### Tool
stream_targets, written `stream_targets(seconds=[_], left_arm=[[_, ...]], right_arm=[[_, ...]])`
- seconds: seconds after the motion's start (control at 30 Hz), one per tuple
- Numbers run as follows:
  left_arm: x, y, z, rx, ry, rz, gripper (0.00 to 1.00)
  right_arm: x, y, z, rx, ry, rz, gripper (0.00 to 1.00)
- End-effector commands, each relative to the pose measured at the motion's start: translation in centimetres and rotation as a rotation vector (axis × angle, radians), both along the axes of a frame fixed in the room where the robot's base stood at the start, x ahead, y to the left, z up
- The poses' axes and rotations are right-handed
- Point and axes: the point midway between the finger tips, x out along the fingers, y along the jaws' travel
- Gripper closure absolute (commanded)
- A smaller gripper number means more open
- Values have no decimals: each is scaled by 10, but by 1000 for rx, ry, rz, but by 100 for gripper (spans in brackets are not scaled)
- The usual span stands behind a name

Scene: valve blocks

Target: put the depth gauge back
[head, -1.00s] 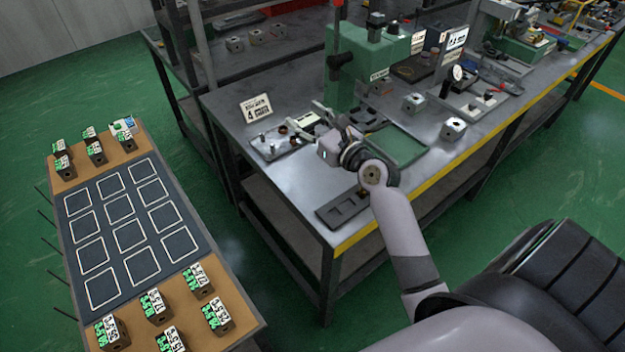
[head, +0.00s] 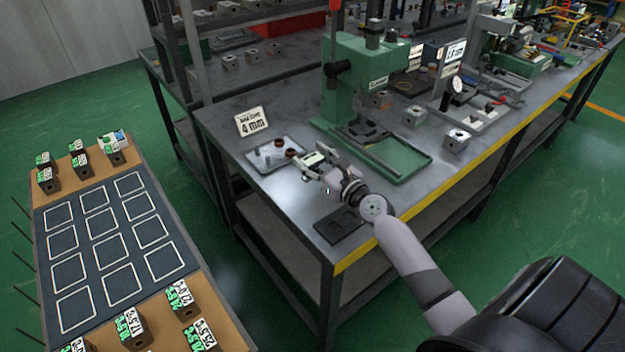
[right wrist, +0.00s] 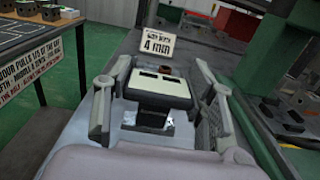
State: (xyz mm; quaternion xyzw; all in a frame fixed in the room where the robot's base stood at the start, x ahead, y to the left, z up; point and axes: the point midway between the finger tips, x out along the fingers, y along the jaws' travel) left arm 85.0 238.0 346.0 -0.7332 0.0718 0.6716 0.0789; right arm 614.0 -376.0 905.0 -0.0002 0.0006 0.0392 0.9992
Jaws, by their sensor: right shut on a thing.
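My right gripper (head: 318,163) is over the near bench, just right of the metal tray (head: 262,163). It is shut on a light block with dark slots and a dark lower part, apparently the depth gauge (right wrist: 160,86). In the right wrist view, the gauge sits between the two fingers of the gripper (right wrist: 158,98). Its underside is hidden, and I cannot tell whether it touches the bench. A flat black holder with recesses (head: 338,225) lies near the bench's front corner. My left gripper is not in view.
A "4 mm" sign (head: 251,121) stands behind the tray, which holds small metal parts and brown rings. A green press (head: 362,75) and its green base tray (head: 400,158) stand to the right. A side table (head: 40,215) with tagged blocks stands left, across a floor gap.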

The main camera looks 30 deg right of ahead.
Motion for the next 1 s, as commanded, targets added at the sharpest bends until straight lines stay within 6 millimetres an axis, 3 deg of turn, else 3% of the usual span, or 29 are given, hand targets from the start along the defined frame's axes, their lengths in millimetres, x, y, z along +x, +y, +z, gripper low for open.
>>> stream_targets(seconds=[0.33, 0.73, 0.77, 1.0], left_arm=[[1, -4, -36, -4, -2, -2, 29], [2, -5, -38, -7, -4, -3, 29], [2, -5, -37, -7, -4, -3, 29], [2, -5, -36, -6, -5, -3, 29]], right_arm=[[0, 0, -44, -1, 0, -1, 87], [0, 0, -47, 1, -1, -1, 87], [0, 0, -46, 0, 0, -1, 48], [0, 0, -45, 0, 0, -1, 31]])
